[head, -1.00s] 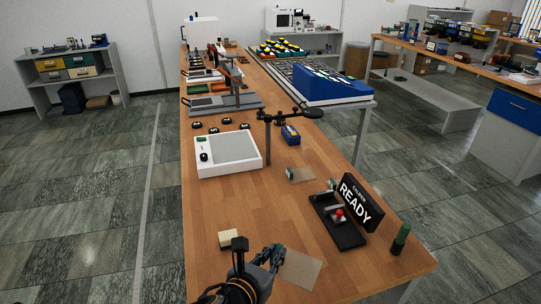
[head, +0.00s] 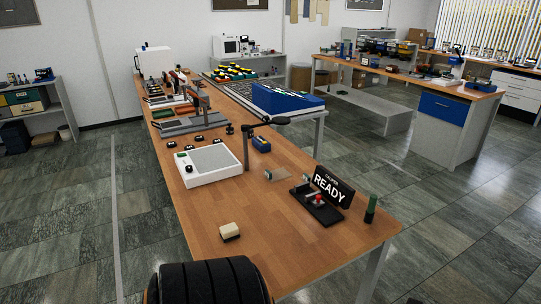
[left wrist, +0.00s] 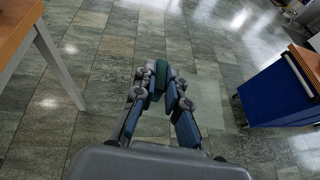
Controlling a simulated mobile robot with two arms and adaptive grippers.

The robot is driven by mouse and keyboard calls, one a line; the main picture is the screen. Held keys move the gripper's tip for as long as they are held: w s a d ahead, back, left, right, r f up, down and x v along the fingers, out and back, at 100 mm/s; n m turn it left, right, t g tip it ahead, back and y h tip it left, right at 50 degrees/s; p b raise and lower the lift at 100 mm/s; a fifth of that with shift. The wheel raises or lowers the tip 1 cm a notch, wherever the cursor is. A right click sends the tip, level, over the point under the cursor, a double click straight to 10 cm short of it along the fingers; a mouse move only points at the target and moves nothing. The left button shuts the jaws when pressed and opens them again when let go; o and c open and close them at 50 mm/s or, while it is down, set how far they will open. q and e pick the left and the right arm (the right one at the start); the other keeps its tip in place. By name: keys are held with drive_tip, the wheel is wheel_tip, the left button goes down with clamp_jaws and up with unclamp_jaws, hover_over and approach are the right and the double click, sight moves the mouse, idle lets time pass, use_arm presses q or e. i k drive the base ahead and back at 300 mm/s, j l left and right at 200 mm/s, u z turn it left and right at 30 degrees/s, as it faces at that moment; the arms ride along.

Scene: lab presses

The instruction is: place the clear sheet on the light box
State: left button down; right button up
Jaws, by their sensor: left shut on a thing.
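The light box (head: 208,163) is a white box with a pale grey top panel, on the wooden table left of a black stand. In the left wrist view my left gripper (left wrist: 161,88) is shut on the dark green grip of a clear sheet (left wrist: 161,72). The sheet's transparent part is hard to make out against the floor tiles. This gripper is out of the head view. Another small clear sheet (head: 282,174) lies on the table, right of the light box. My right gripper is in neither view.
A black caliper fixture (head: 318,207) with a READY sign (head: 331,187) and a dark green cylinder (head: 371,209) stand at the table's right. A cream block (head: 230,231) lies near the front edge. Black round pieces (head: 200,141) lie behind the light box. The front tabletop has free room.

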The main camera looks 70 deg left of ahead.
sight(212, 157)
drive_tip(key=k+j+z, duration=0.15)
drive_tip(key=z, duration=0.25)
drive_tip(key=k+z, duration=0.4)
drive_tip(key=k+j+z, duration=0.1)
drive_tip(key=z, duration=0.35)
drive_tip(key=k+l+z, duration=0.15)
drive_tip(key=k+z, duration=0.25)
drive_tip(key=k+j+u, duration=0.15)
drive_tip(key=k+j, duration=0.2)
drive_tip(key=k, duration=0.15)
drive_tip(key=k+j+u, duration=0.1)
drive_tip(key=k+j, duration=0.3)
drive_tip(key=k+j+u, duration=0.35)
drive_tip(key=j+u, duration=0.15)
drive_tip(key=j, duration=0.2)
drive_tip(key=k+j+u, duration=0.25)
drive_tip(key=j, duration=0.15)
drive_tip(key=j+u, duration=0.25)
drive_tip(key=j, duration=0.2)
drive_tip(key=j+u, duration=0.25)
drive_tip(key=j, duration=0.2)
drive_tip(key=k, duration=0.05)
